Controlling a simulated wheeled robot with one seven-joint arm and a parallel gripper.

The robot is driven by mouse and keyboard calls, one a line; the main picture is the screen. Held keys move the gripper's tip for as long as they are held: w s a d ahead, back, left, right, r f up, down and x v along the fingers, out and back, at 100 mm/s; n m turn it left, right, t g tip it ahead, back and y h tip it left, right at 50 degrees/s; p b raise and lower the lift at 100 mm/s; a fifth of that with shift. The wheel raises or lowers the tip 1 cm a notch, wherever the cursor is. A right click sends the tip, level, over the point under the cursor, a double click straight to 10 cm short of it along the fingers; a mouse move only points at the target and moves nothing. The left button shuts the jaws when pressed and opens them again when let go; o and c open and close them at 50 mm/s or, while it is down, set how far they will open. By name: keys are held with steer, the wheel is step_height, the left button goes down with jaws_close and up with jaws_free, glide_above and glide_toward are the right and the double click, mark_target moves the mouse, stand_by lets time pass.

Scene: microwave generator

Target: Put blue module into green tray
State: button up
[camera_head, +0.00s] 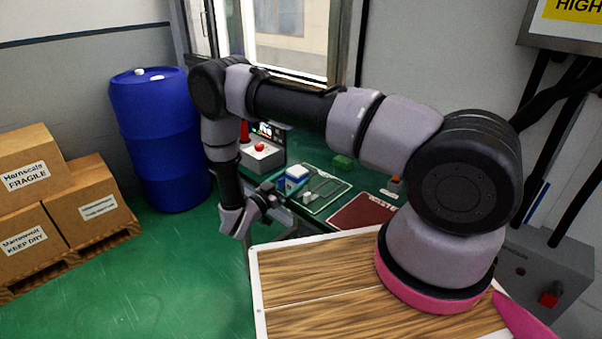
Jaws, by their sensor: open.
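A small blue and white block, which looks like the blue module (296,172), sits on the green worktop at the left edge of the tray area. The green tray (326,203), flat with a pale rim, lies just right of it. A small grey piece (307,197) shows at the tray's left part. My gripper (272,199) is open and appears empty, left of and nearer than the blue module, with a gap between them in the picture. Its fingers are small and dark here.
A red tray (362,212) lies right of the green tray. A grey box with a red button (260,152) stands at the worktop's left. A blue barrel (160,140) and cartons (92,205) stand left. Green floor between is clear.

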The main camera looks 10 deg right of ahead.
steer(key=v, duration=0.7)
steer(key=s+d+r+g+y, duration=0.15)
steer(key=d+r+g, duration=0.25)
steer(key=r, duration=0.4)
steer(key=d+r+g+y, duration=0.2)
steer(key=d+r+g, duration=0.2)
steer(key=r, duration=0.5)
steer(key=s+d+r+g+y, duration=0.1)
steer(key=d+r+g+y, duration=0.1)
steer(key=d+r+g, duration=0.45)
steer(key=s+r+n+t+y, duration=0.3)
steer(key=s+r+t+y, duration=0.2)
steer(key=s+r, duration=0.3)
steer(key=s+d+r+n+t+y, duration=0.1)
steer(key=s+r+n+t+y, duration=0.2)
steer(key=r, duration=1.1)
steer(key=s+t+y, duration=0.2)
steer(key=s+y, duration=0.2)
steer(key=s, duration=0.1)
steer(key=shift+s+r+n+y, duration=0.3)
steer(key=shift+s+n+y, duration=0.05)
steer(key=shift+n, duration=0.05)
steer(key=shift+s+r+t, duration=0.25)
steer(key=shift+r+t, duration=0.1)
